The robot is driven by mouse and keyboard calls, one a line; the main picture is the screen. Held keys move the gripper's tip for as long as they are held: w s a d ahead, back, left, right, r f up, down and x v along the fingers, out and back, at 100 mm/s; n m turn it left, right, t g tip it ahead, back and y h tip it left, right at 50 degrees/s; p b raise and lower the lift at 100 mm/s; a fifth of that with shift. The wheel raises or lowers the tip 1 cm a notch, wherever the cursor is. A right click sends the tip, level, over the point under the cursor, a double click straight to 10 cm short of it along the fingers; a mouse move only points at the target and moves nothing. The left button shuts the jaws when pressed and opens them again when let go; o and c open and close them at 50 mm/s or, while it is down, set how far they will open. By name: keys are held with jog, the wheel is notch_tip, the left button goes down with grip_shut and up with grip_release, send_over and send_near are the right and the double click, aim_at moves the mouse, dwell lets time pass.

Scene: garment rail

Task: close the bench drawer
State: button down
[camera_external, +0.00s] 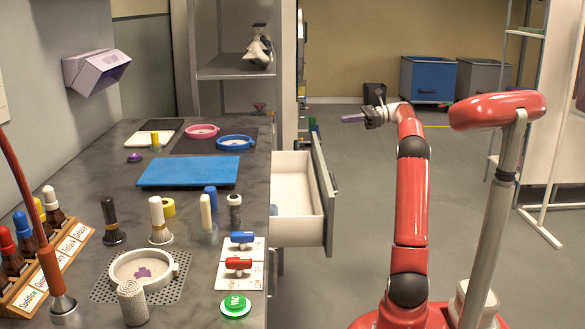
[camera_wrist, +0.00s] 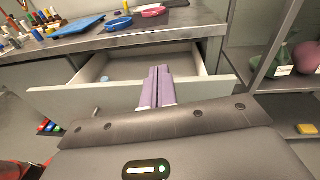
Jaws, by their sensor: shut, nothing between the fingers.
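The bench drawer (camera_external: 297,205) is pulled out from the right side of the grey bench (camera_external: 150,200). Its white inside and grey front panel (camera_external: 324,195) show. In the wrist view the open drawer (camera_wrist: 120,68) lies ahead, with its front panel (camera_wrist: 85,99) across the picture. My gripper (camera_external: 345,119) is beyond the panel's outer side, near its far end and above its top edge. In the wrist view its purple fingers (camera_wrist: 157,85) are together, empty, and overlap the panel and drawer opening.
A small bluish round item (camera_wrist: 104,78) lies in the drawer. The bench top holds a blue mat (camera_external: 190,171), bottles and dishes. A shelf unit (camera_wrist: 275,75) stands right of the drawer in the wrist view. The floor before the drawer (camera_external: 365,165) is clear.

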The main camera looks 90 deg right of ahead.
jog(key=s+d+m+t+h, duration=0.1)
jog(key=s+d+m, duration=0.1)
jog(key=s, duration=0.4)
notch_tip(320, 180, down, 19)
jog(key=w+b, duration=0.1)
jog(key=w, duration=1.2)
jog(key=shift+w+d+r, duration=0.15)
jog(key=shift+w+d, duration=0.05)
